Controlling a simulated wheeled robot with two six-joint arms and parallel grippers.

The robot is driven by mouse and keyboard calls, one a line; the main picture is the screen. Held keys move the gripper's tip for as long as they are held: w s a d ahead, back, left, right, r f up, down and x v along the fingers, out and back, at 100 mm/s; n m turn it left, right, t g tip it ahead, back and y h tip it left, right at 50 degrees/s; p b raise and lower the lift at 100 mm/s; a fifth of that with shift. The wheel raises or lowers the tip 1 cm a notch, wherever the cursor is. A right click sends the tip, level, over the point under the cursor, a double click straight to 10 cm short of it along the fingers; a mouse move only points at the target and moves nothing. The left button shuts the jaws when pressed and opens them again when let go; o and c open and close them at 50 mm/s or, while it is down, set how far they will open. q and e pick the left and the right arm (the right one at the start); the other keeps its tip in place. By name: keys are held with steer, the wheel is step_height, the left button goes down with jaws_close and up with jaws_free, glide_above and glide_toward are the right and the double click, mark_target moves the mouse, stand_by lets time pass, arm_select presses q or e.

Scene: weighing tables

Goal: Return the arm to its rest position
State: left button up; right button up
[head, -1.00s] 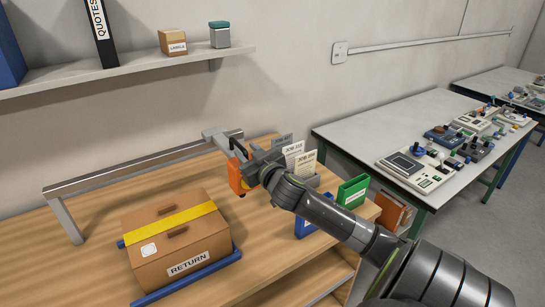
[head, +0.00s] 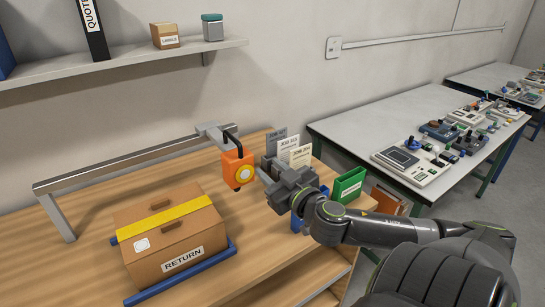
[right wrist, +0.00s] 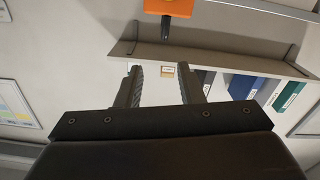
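My right arm comes in from the lower right of the head view. The orange device (right wrist: 167,8) shows at the top of that view, apart from the fingers. My left gripper is not in view.
A white table (head: 385,122) with several instruments is at the right. A wall shelf (head: 110,66) is above.

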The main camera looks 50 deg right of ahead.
stand_by(0.6)
steer(key=s+a+f+m+g, duration=0.1)
steer(key=s+a+f+g, duration=0.2)
steer(key=s+f+g, duration=0.5)
steer(key=s+a+f+m+g, duration=0.1)
steer(key=s+a+f+g, duration=0.1)
steer(key=s+f, duration=0.8)
steer(key=s+a+f+n+g+y, duration=0.2)
steer(key=s+a+f+g+y, duration=0.15)
steer(key=a+f, duration=0.45)
step_height(320, 180, down, 23)
steer(key=d+g, duration=0.2)
steer(key=s+a+f, duration=0.1)
steer(key=s+f, duration=1.3)
steer(key=f, duration=0.3)
steer(key=shift+s+a+g, duration=0.2)
steer(key=shift+a+g, duration=0.15)
steer(key=shift+a, duration=0.05)
